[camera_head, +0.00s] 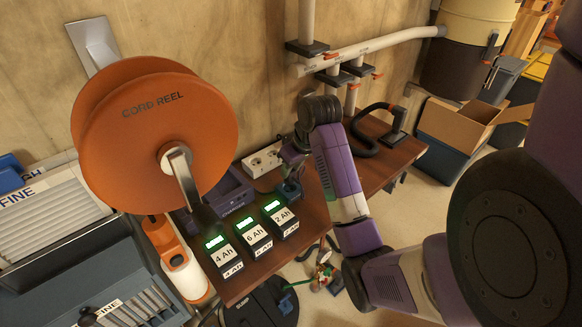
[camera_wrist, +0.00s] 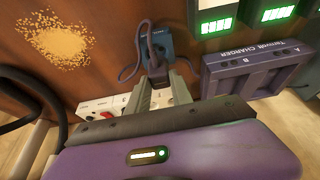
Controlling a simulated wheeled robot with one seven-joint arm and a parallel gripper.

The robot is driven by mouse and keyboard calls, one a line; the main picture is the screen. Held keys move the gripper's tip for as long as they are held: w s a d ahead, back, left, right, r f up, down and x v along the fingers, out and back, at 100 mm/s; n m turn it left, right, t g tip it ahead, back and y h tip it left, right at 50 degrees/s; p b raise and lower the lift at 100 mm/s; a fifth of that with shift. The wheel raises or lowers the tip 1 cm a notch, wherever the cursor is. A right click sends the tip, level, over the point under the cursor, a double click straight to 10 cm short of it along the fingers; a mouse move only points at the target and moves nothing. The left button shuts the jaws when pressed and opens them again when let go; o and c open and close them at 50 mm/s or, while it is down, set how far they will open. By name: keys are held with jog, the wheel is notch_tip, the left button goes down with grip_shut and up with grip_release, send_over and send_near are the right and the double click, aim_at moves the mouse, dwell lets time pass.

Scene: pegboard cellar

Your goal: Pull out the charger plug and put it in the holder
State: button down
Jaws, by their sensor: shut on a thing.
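The charger plug (camera_wrist: 156,58) is a dark purple piece with a cord looping to its left in the wrist view. My gripper (camera_wrist: 160,84) is shut on it; it also shows in the head view (camera_head: 294,146) above the table. The dark blue holder (camera_wrist: 181,46) is just beyond the plug, overlapped by it in the wrist view; I cannot tell whether they touch. In the head view the holder (camera_head: 289,190) stands beside the strip. The white socket strip (camera_wrist: 102,105) is partly hidden by my gripper; the plug appears clear of its sockets.
The purple charger (camera_wrist: 250,72) lies right of the holder. Several batteries with green displays (camera_head: 247,224) stand at the table's front. A large orange cord reel (camera_head: 150,130) rises at the left. Sawdust (camera_wrist: 66,40) lies on the wooden table. A black hose (camera_head: 368,125) curves at the right.

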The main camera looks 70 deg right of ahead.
aim_at(293, 175)
jog(key=shift+f+p, duration=0.35)
jog(key=shift+f, duration=1.75)
dwell(3.3)
jog(key=shift+r+p, duration=0.15)
jog(key=shift+p, duration=0.3)
dwell(0.9)
jog(key=c, duration=0.6)
grip_release()
jog(key=shift+r, duration=0.1)
